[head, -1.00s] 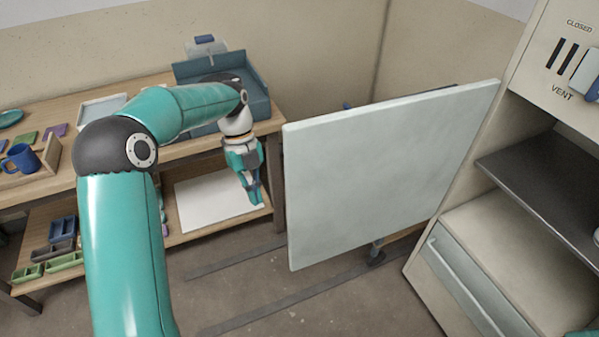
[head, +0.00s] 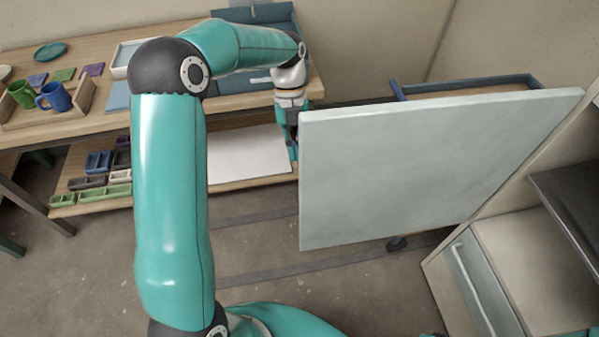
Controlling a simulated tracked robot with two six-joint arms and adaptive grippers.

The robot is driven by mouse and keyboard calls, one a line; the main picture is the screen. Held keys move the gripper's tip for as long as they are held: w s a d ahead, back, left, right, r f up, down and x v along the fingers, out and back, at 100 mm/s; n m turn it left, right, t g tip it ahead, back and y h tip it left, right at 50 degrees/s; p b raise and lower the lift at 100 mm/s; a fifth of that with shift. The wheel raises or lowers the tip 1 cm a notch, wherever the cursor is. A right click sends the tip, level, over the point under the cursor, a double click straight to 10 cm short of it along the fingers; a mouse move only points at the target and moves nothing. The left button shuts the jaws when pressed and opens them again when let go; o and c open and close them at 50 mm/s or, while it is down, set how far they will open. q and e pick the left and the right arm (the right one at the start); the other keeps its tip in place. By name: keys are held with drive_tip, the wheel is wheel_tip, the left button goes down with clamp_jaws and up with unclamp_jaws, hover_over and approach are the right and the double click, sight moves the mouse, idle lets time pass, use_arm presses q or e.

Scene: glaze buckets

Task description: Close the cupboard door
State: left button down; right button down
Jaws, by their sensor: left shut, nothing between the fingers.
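The cupboard door (head: 440,170) is a pale grey-white panel. It stands open, swung out from the cupboard (head: 530,265) at the right, with its broad face toward me. My left gripper (head: 292,150) points down just left of the door's free edge, close to its upper left corner. It is shut and empty. I cannot tell whether it touches the door or is slightly behind it. My right gripper is not in view.
A wooden workbench (head: 100,118) with a lower shelf stands at the left, holding a blue mug (head: 55,97), a green mug (head: 22,93) and small trays. A blue-rimmed tray or table (head: 470,86) shows behind the door. The floor (head: 110,270) in front is clear.

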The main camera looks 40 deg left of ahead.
use_arm(q)
drive_tip(key=s+d+f+p, duration=0.1)
drive_tip(key=s+d+f, duration=0.2)
drive_tip(key=shift+s+d, duration=0.35)
drive_tip(key=shift+d, duration=0.05)
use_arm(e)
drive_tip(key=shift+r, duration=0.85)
use_arm(q)
drive_tip(key=shift+r, duration=0.1)
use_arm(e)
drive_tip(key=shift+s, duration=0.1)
